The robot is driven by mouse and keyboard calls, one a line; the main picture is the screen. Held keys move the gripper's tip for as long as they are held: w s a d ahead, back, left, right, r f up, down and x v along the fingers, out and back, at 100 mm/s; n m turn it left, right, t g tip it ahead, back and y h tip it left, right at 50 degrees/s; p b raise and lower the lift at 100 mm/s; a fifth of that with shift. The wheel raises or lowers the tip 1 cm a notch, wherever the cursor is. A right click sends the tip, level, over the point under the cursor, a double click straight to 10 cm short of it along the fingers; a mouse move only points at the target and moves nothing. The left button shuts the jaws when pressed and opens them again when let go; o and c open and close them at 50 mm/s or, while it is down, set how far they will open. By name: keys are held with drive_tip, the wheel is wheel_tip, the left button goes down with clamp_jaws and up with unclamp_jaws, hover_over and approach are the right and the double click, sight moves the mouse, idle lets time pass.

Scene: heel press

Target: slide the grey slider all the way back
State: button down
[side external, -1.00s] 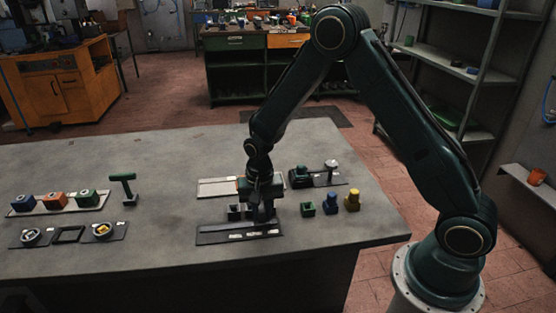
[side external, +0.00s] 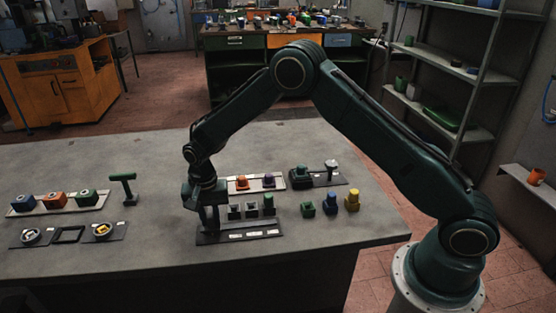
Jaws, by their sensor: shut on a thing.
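A dark base plate (side external: 240,237) with white labels lies near the table's front edge. My gripper (side external: 208,226) is low over the plate's left end, pointing down. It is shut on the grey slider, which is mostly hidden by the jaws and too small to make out.
A pale tray (side external: 262,188) with orange and purple pieces lies behind. A dark fixture (side external: 318,179) with a post is behind right. Green, blue and yellow pieces (side external: 329,207) stand to the right. Left are a block tray (side external: 70,205) and a green T-handle (side external: 124,182).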

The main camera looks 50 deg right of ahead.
drive_tip(key=shift+w+a, duration=0.65)
drive_tip(key=c, duration=1.3)
unclamp_jaws()
drive_tip(key=shift+a, duration=0.1)
drive_tip(key=shift+r, duration=0.45)
wheel_tip(320, 180, up, 13)
